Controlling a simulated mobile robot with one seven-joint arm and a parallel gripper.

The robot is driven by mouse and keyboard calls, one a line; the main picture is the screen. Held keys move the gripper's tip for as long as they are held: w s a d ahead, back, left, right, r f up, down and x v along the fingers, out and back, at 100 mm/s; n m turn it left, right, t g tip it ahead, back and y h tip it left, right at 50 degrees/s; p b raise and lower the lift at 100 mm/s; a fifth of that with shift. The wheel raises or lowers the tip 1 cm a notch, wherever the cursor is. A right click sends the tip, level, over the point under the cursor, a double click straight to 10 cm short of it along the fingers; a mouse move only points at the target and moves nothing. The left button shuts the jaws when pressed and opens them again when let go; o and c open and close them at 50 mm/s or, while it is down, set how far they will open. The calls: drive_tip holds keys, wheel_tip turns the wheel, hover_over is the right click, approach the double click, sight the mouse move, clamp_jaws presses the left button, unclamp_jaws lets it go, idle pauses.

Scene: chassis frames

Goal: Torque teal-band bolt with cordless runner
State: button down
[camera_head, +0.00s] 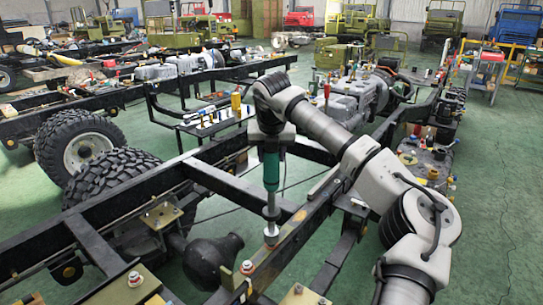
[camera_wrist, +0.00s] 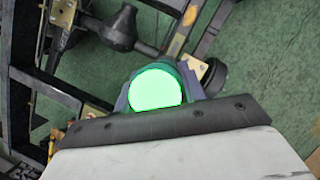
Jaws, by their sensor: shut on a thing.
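My gripper (camera_head: 271,136) is shut on the cordless runner (camera_head: 271,172), a teal and grey tool held upright. The runner's shaft and socket point straight down at a mount on the black chassis rail (camera_head: 318,208). The socket end (camera_head: 271,232) is at the rail's top or just over it; I cannot tell whether it touches a bolt. No teal band shows clearly there. In the wrist view, the runner's bright green round end (camera_wrist: 156,88) sits between the grey fingers of my gripper (camera_wrist: 157,98). The socket is hidden there.
Silver bolts with reddish bands stand nearby on the rail (camera_head: 247,267) and on a left bracket (camera_head: 134,279). A dark axle housing (camera_head: 212,258) lies below. A bench with small tools (camera_head: 205,122) stands behind. Open green floor (camera_head: 490,220) is at right.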

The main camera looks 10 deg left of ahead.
drive_tip(key=shift+r, duration=0.45)
drive_tip(key=shift+r+p, duration=1.8)
drive_tip(key=shift+r, duration=0.75)
drive_tip(key=shift+f, duration=0.1)
